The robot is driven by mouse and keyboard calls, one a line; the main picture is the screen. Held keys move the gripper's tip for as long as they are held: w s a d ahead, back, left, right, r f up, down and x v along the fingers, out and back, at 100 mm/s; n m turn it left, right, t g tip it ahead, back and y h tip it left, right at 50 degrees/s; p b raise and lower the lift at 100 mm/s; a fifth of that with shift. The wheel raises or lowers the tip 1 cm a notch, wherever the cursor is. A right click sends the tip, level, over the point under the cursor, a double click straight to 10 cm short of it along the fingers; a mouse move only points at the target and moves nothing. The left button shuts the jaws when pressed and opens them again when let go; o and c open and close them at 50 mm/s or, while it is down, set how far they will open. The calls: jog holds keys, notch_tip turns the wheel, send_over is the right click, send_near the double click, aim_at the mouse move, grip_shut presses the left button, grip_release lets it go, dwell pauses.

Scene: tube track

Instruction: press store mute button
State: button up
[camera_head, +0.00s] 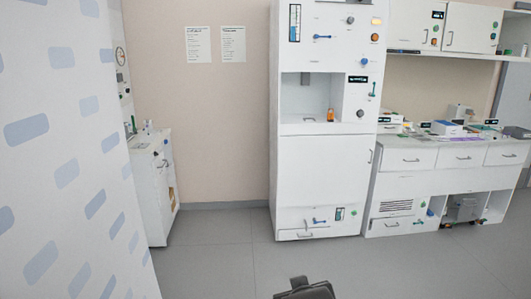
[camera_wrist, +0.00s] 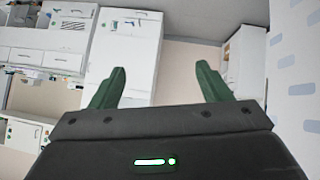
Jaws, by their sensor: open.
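I cannot tell which control is the store mute button; the labels are too small to read. The tall white cabinet (camera_head: 322,180) carries several small controls. Among them are an orange round knob (camera_head: 375,37), a blue round one (camera_head: 364,61) and a grey one (camera_head: 360,113) by a dark display (camera_head: 358,79). The cabinet also shows in the wrist view (camera_wrist: 128,55), upside down. My gripper (camera_wrist: 160,82) is open and empty, its two green fingers well apart. It is far from the cabinet and touches nothing.
A white counter with drawers (camera_head: 410,158) stands right of the cabinet, under wall cupboards (camera_head: 467,28) with coloured knobs. A small white unit (camera_head: 150,190) stands at the left. A patterned wall (camera_head: 65,150) is close on the left. The grey floor (camera_head: 215,255) ahead is clear.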

grip_shut()
dwell(1.4)
